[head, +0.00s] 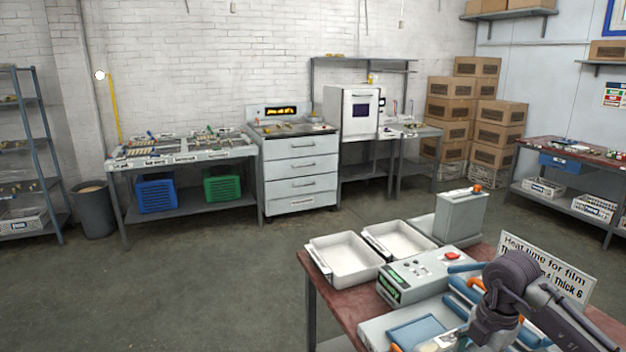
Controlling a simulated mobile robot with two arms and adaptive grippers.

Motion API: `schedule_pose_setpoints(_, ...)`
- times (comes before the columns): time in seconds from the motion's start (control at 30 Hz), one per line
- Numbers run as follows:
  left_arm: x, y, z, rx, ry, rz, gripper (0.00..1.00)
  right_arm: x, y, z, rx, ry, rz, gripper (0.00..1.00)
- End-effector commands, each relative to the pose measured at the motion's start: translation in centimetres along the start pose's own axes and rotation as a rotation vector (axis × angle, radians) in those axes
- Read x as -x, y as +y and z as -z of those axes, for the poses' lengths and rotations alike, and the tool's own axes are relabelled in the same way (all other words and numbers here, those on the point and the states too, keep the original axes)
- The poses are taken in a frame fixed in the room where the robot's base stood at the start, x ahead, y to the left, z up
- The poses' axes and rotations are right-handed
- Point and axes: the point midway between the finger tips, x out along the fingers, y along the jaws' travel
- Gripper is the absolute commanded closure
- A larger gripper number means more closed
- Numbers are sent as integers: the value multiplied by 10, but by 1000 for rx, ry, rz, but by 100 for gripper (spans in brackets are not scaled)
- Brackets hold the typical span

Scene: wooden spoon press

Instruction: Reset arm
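My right arm comes in from the lower right, over the red-brown table (322,290). The dark end of it, with my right gripper (488,335), points down at the table near the bottom edge; its fingertips cannot be made out. On the table stand a grey machine with a green display (402,281) and a light-grey unit with a blue panel (415,332). Blue and orange parts lie close to my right arm. My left gripper is not in view.
Two white trays (345,262) and a grey box-shaped device (461,217) stand at the table's far side. A sign about heat time (545,268) stands at its right. Workbenches, a drawer cabinet (299,178) and cardboard boxes line the walls.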

Motion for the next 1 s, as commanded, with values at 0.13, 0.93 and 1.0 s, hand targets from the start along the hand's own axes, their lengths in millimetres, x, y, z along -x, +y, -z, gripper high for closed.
schedule_pose_setpoints(0.13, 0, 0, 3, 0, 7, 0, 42, -7, 10, 19, 55, 58, -52, 20)
schedule_pose_setpoints(0.93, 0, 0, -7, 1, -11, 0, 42, 97, 91, 268, 149, 992, -1289, 20)
schedule_pose_setpoints(1.0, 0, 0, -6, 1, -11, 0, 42, 123, 92, 255, -41, 1043, -1470, 20)
